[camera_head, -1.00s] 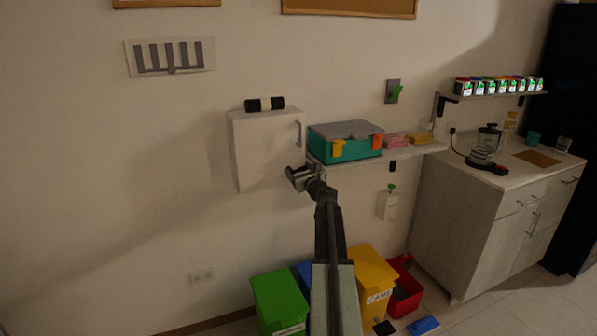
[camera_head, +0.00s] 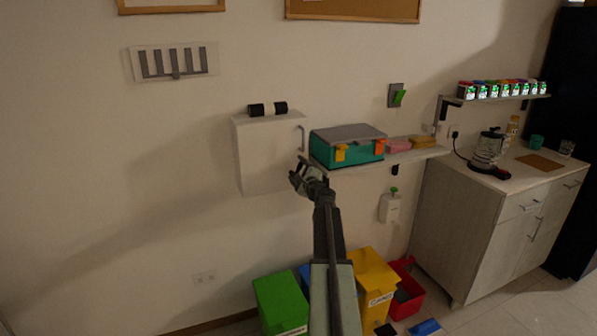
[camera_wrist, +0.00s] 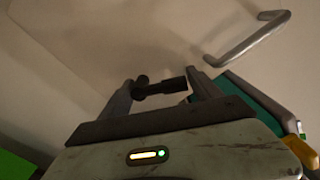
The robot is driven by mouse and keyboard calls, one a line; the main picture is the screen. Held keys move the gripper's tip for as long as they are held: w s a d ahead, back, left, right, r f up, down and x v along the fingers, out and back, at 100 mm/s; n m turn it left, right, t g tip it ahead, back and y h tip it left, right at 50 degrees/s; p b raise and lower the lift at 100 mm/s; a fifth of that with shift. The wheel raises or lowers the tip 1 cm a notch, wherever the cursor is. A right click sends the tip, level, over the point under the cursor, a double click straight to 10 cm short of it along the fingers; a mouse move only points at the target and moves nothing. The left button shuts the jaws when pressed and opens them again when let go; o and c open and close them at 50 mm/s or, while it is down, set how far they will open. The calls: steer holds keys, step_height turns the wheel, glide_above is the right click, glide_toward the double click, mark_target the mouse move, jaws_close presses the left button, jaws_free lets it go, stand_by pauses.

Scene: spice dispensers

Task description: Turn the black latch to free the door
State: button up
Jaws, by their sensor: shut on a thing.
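The white cabinet (camera_head: 265,160) is fixed to the wall. Its door (camera_wrist: 120,35) carries a grey bar handle (camera_wrist: 248,38) and is closed. The black latch (camera_wrist: 162,87) is a round knob with a short bar, at the door's lower edge. In the wrist view the bar lies crosswise between the fingers of my gripper (camera_wrist: 160,92), which is shut on it. In the head view my gripper (camera_head: 303,172) is at the cabinet's lower right corner and hides the latch.
A teal toolbox (camera_head: 348,150) with a grey lid stands on the shelf just right of the cabinet. A black and white roll (camera_head: 267,109) lies on the cabinet. Green (camera_head: 280,300) and yellow (camera_head: 372,285) bins stand below.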

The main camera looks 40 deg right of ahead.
steer(key=n, duration=0.2)
steer(key=a+n, duration=0.1)
steer(key=n, duration=0.2)
steer(key=shift+w+a+r+n, duration=0.1)
steer(key=shift+w+a+n, duration=0.1)
steer(key=shift+w+n, duration=0.1)
stand_by(0.4)
steer(key=o, duration=1.3)
steer(key=shift+a, duration=0.1)
steer(key=v, duration=0.7)
steer(key=shift+s+a, duration=0.1)
steer(key=shift+s, duration=0.25)
